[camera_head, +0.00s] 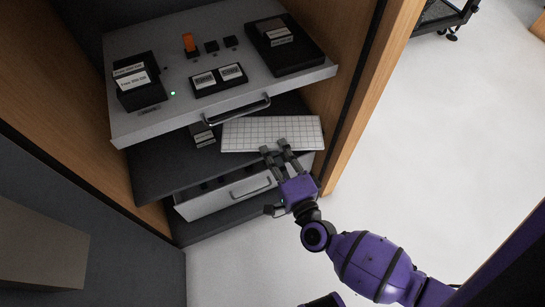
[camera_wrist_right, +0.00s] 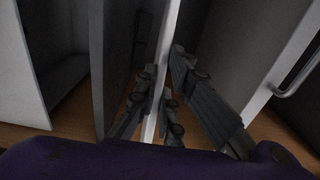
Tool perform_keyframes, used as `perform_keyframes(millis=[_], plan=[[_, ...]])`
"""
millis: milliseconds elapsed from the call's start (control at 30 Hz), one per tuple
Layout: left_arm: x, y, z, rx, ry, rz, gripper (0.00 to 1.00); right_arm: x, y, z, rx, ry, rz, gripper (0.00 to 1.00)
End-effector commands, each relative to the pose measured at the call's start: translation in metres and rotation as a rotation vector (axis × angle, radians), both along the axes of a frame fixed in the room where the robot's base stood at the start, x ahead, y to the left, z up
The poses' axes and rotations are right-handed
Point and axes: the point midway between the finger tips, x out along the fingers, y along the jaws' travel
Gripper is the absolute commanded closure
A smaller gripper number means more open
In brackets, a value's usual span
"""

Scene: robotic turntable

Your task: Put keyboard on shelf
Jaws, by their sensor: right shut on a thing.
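The white keyboard (camera_head: 262,133) lies over the dark middle shelf (camera_head: 160,165) of the cabinet in the head view, just below the pulled-out top drawer. My right gripper (camera_head: 279,150) is shut on the keyboard's front edge, right of its middle. In the right wrist view the keyboard (camera_wrist_right: 165,65) shows edge-on as a thin white strip between the fingers of my right gripper (camera_wrist_right: 168,105). I cannot tell whether the keyboard rests on the shelf or is held just above it. My left gripper is not in view.
The grey top drawer (camera_head: 150,120) sticks out above, carrying black boxes, a black tray (camera_head: 284,45) and an orange piece (camera_head: 189,42). A small dark labelled item (camera_head: 202,134) stands left of the keyboard. A lower drawer (camera_head: 225,195) is partly open. Wooden cabinet walls flank both sides.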

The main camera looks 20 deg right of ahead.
Motion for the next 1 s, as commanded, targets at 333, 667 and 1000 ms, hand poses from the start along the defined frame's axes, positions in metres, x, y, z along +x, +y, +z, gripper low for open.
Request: perform_keyframes(millis=[333, 667, 1000], plan=[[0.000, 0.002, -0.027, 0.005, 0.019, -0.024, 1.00, 0.001, 0.000, -0.049, -0.002, 0.000, 0.001, 1.00], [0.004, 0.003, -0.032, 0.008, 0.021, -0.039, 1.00, 0.001, 0.000, -0.065, 0.000, -0.004, -0.001, 1.00], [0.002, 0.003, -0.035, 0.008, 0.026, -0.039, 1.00, 0.000, 0.000, -0.069, 0.000, -0.001, 0.000, 0.73]])
